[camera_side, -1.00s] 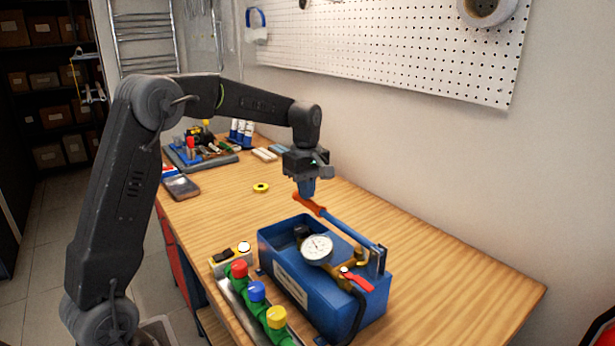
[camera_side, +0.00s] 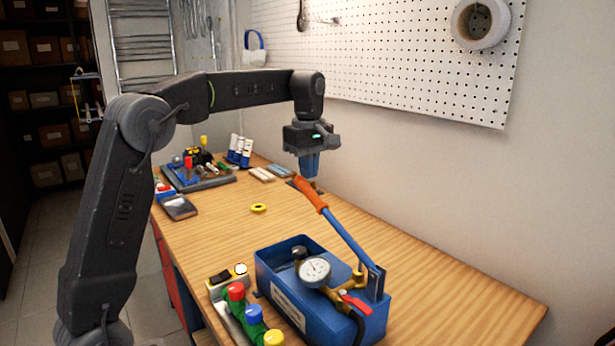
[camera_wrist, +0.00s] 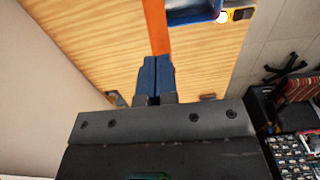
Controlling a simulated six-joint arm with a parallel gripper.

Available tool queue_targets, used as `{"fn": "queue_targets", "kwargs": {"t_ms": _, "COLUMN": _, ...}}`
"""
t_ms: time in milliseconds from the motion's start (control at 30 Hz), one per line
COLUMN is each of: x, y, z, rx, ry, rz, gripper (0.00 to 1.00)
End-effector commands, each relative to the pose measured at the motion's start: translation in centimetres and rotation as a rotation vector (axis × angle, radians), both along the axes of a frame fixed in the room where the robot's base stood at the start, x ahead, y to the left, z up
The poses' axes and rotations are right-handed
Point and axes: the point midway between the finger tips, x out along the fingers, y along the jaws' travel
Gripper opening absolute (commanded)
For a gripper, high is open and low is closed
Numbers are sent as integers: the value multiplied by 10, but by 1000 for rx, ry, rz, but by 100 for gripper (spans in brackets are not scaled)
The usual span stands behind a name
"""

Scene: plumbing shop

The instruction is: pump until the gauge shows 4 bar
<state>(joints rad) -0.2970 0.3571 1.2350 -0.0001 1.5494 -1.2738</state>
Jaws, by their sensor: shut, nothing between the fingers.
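The blue test pump (camera_side: 283,290) stands on the workbench, an open-topped box with a round white gauge (camera_side: 314,272) on brass fittings. The gauge's dial is too small to read in the side view. Its lever (camera_side: 347,236) slants up to the left and ends in an orange handle (camera_side: 311,194). My gripper (camera_side: 308,175) points down at the handle's upper end with its blue fingers shut and empty. In the wrist view the closed fingers (camera_wrist: 155,70) overlap the orange handle (camera_wrist: 155,28); whether they touch it I cannot tell. A red valve lever (camera_side: 355,304) sits by the gauge.
A row of red, blue and yellow capped valves (camera_side: 253,314) stands in front of the pump. A yellow tape roll (camera_side: 258,208) lies mid-bench. A tray of tools (camera_side: 197,173) is at the back. The bench right of the pump is clear.

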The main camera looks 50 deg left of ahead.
Motion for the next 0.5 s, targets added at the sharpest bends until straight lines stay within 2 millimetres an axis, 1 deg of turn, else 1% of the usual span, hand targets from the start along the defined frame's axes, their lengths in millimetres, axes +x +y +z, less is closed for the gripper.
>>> {"fn": "queue_targets", "kwargs": {"t_ms": 500, "x": -1, "y": 10, "z": -63, "rx": -2, "ry": 6, "rz": 0, "gripper": 0}}
